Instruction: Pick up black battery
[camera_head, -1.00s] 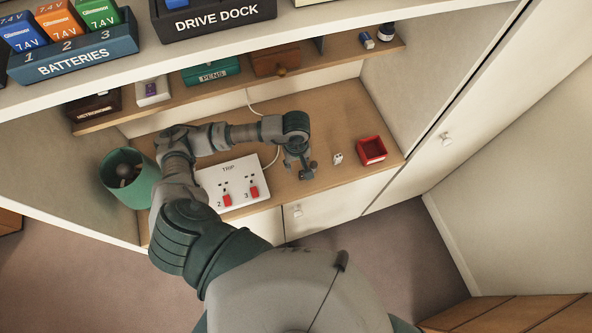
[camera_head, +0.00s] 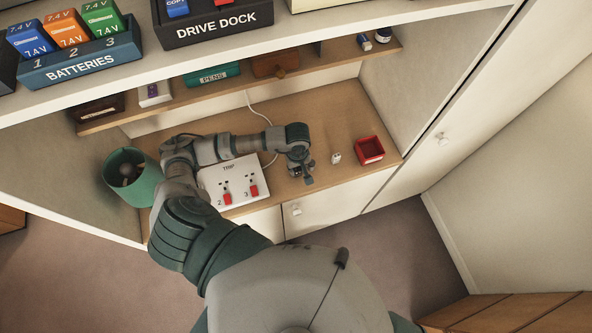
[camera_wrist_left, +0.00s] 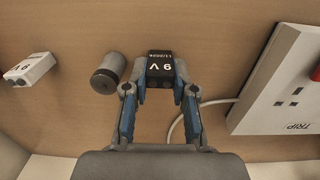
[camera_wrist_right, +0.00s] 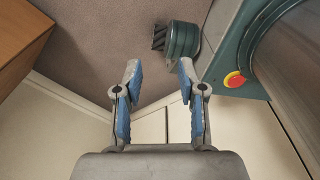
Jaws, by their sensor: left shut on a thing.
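In the head view my left gripper (camera_head: 302,172) is low over the wooden desk top, right of the white trip switch panel; the battery is hard to make out there. My right gripper (camera_wrist_right: 160,78) is open and empty in the right wrist view, above the floor and cabinet fronts. It does not show in the head view.
A grey cylinder (camera_wrist_left: 108,73) lies close beside the left gripper. A small white block (camera_head: 336,158) and a red tray (camera_head: 369,150) are to its right. The trip panel (camera_head: 232,182) and a green bin (camera_head: 131,177) are left. A shelf (camera_head: 230,82) overhangs behind.

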